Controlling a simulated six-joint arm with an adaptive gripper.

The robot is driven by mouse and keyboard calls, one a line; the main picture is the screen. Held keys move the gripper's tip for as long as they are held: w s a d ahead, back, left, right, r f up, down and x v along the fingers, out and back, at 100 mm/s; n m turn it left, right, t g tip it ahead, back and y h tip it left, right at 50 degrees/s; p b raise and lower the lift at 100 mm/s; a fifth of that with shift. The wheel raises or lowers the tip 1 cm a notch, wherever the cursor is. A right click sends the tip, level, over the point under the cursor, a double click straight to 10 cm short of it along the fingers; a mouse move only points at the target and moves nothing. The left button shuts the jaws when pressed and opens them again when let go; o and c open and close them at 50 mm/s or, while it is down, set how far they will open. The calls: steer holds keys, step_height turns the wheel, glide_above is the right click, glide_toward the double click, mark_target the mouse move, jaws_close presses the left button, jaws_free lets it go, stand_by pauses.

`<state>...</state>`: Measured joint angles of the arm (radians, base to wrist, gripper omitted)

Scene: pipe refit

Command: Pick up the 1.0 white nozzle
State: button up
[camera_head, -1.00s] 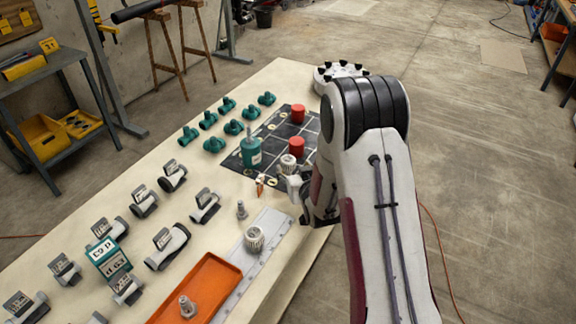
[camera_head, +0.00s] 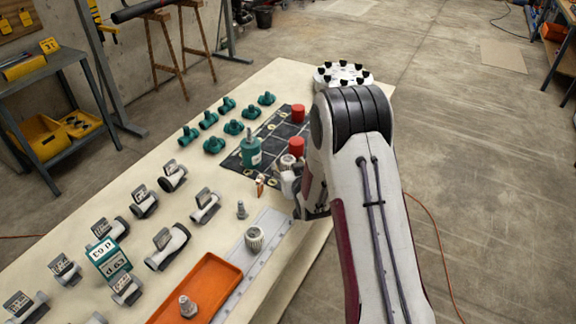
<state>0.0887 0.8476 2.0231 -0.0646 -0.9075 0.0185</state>
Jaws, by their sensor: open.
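My gripper (camera_head: 300,195) is at the right edge of the table, largely hidden behind my own arm. Its jaws are open, and I see nothing held between them. I cannot tell which thing is the 1.0 white nozzle, as no size label is readable. A white round holder (camera_head: 343,75) with several black-topped pieces stands at the far end of the table, beyond my arm. A white ribbed piece (camera_head: 288,162) stands just beyond the gripper, partly hidden by it.
A small copper-coloured piece (camera_head: 260,187) stands left of the gripper. Several labelled pipe fittings (camera_head: 168,246) stand left. An orange tray (camera_head: 215,268) lies in front.

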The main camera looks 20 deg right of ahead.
steer(key=shift+x, duration=0.9)
steer(key=shift+c, duration=0.3)
steer(key=c, duration=1.1)
